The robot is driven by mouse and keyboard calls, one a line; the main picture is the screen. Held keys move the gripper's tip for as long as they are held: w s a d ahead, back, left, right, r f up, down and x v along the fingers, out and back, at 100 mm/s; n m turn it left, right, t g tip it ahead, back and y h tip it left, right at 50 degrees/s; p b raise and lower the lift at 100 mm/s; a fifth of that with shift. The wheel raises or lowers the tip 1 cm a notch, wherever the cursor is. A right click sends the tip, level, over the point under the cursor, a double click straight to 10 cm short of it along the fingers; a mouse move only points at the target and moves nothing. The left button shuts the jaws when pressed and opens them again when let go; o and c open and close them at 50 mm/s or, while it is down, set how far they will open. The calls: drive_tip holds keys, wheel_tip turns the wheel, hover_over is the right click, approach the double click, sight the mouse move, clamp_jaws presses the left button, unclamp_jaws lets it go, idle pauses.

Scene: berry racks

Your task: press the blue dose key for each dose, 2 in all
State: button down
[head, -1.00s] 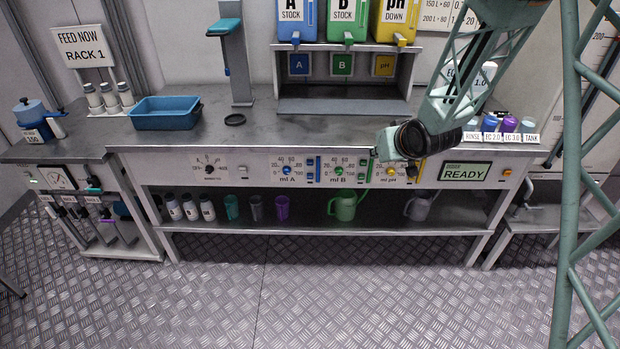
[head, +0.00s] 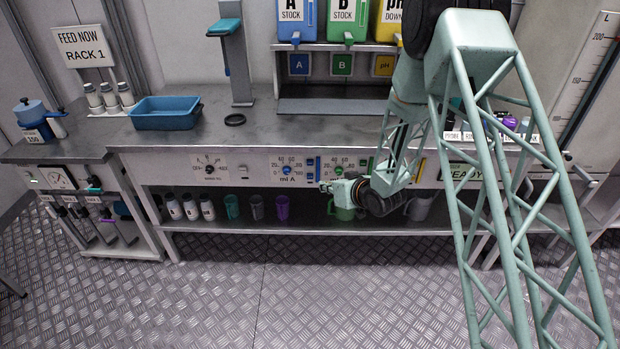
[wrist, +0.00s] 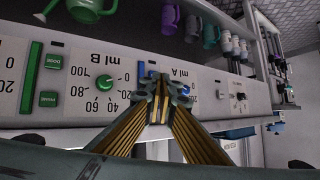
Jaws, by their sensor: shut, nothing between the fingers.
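The ml A panel (head: 270,170) on the bench front has a blue dial (wrist: 190,92) and small blue keys (head: 310,163) to its right. My gripper (head: 325,186) is in front of the bench front, near the lower right of these keys. In the wrist view my gripper (wrist: 160,90) is shut and empty, its fingertips covering much of the blue key area. A little blue shows behind them; I cannot tell whether they touch a key. That view is upside down.
The ml B panel has a green dial (wrist: 104,81) and green dose keys (wrist: 53,62). Several cups and bottles stand on the shelf below, with a green jug (head: 343,205) behind my arm. A blue tray (head: 166,122) sits on the bench. My arm hides much of the READY display (head: 462,172).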

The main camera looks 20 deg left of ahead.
drive_tip(key=s+a+f+y, duration=0.1)
drive_tip(key=s+a+f, duration=0.1)
drive_tip(key=a+f, duration=0.2)
drive_tip(key=shift+s+a+f, duration=0.15)
drive_tip(key=shift+s+f, duration=0.2)
drive_tip(key=shift+f, duration=0.55)
drive_tip(key=shift+w, duration=0.1)
drive_tip(key=shift+w+a+p, duration=0.1)
drive_tip(key=shift+w+a, duration=0.35)
drive_tip(key=shift+w, duration=0.9)
drive_tip(key=shift+w+a+p, duration=0.1)
drive_tip(key=shift+w+a, duration=0.4)
drive_tip(key=shift+w, duration=0.85)
drive_tip(key=shift+w+a+p, duration=0.1)
drive_tip(key=shift+w+a, duration=0.35)
drive_tip(key=shift+w, duration=0.9)
drive_tip(key=shift+w+a, duration=0.3)
drive_tip(key=shift+w, duration=0.55)
drive_tip(key=shift+s, duration=0.2)
drive_tip(key=shift+s+d+b, duration=0.25)
drive_tip(key=shift+s+b, duration=0.05)
drive_tip(key=shift+s, duration=0.3)
drive_tip(key=shift+s, duration=0.15)
